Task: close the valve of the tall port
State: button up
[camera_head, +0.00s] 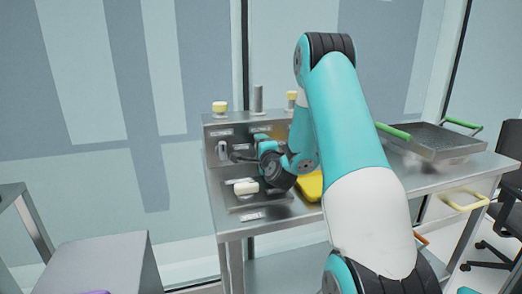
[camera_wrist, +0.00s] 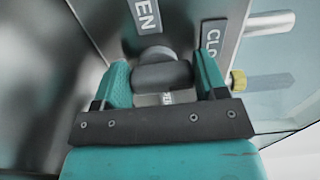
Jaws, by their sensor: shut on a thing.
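The tall port is a bare grey cylinder (camera_head: 258,98) on top of the metal box, between two shorter yellow-capped ports. A grey cylinder (camera_wrist: 270,23) also shows at the upper right of the wrist view. My gripper (camera_head: 240,156) is at the box's front face, below the tall port. In the wrist view my gripper (camera_wrist: 162,78) is shut on a dark valve handle (camera_wrist: 160,76), with one finger on each side. Labels ending "EN" and starting "CLO" flank it. In the head view my gripper and wrist hide this handle.
A yellow-capped port (camera_head: 220,108) stands at the box's left, above another valve (camera_head: 222,150). Another yellow cap (camera_head: 292,96) is at the right. A green-handled tray (camera_head: 435,142) is on the bench's right.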

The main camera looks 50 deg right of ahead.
jog(key=shift+f, duration=0.15)
jog(key=o, duration=0.9)
jog(key=shift+a, duration=0.1)
jog(key=shift+o, duration=0.2)
jog(key=shift+r, duration=0.2)
